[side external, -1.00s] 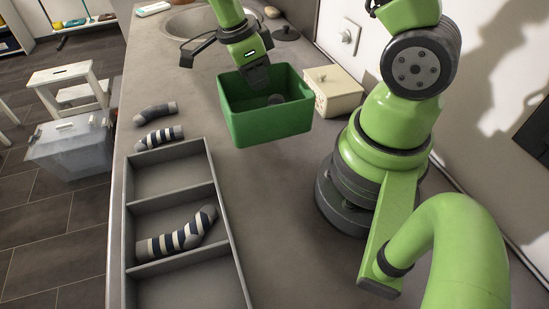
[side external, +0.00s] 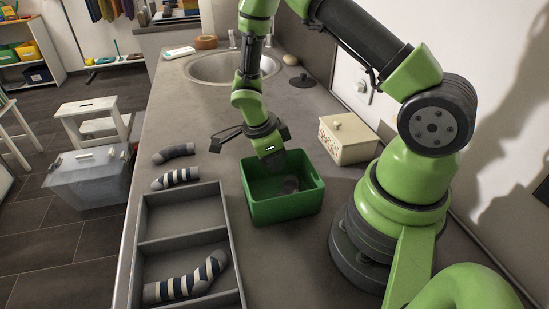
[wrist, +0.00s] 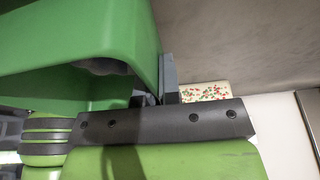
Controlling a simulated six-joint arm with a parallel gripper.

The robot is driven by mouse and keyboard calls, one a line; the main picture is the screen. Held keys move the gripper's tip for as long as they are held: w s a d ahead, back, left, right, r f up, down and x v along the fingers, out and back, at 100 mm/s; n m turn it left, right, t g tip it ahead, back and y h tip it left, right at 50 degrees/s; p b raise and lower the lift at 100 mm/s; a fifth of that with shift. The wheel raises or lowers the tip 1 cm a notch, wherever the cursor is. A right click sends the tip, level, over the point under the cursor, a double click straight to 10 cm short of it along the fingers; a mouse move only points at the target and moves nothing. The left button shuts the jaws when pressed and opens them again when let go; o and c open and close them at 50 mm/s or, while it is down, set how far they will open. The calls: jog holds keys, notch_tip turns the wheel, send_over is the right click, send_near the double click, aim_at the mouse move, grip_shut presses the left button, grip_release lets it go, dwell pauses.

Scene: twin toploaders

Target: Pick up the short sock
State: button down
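A short striped sock (side external: 176,178) lies on the counter just above the divided tray. A plain dark grey sock (side external: 174,153) of similar length lies behind it. A longer navy and cream striped sock (side external: 187,283) lies in the tray's front visible compartment. My gripper (side external: 277,161) points down at the back wall of the green bin (side external: 287,208), well right of the short socks. In the wrist view, its fingertips (wrist: 155,95) sit by the bin's wall (wrist: 75,35); I cannot tell whether they grip it. A dark item (side external: 290,185) lies in the bin, partly hidden.
The grey divided tray (side external: 186,240) fills the front left of the counter. A cream lidded box (side external: 348,139) stands right of the bin and also shows in the wrist view (wrist: 205,93). A sink (side external: 226,67) is behind. The counter between socks and bin is clear.

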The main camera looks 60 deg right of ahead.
jog(key=c, duration=1.3)
grip_release()
jog(key=v, duration=1.2)
jog(key=s+a+r+n+t+y, duration=0.1)
jog(key=s+a+r+n+t, duration=0.1)
jog(key=n, duration=0.5)
jog(key=s+a+r+n+t+y, duration=0.1)
jog(key=s+r+n+t, duration=0.3)
jog(key=r, duration=0.5)
jog(key=s+a+r+n+t+y, duration=0.2)
jog(key=s+a+r+n+t, duration=0.1)
jog(key=n, duration=0.7)
jog(key=shift+s+a+r, duration=0.25)
jog(key=shift+s+r, duration=0.4)
jog(key=shift+s, duration=0.15)
jog(key=shift+s+a+r, duration=0.2)
jog(key=shift+s+r, duration=0.4)
jog(key=shift+s, duration=0.2)
jog(key=shift+o, duration=0.5)
jog(key=shift+s+a+r+n, duration=0.1)
jog(key=shift+s+n, duration=0.2)
jog(key=shift+n, duration=0.4)
jog(key=o, duration=0.5)
jog(key=shift+s+a+n+t, duration=0.1)
jog(key=shift+s+n+t, duration=0.05)
jog(key=shift+n+t, duration=0.15)
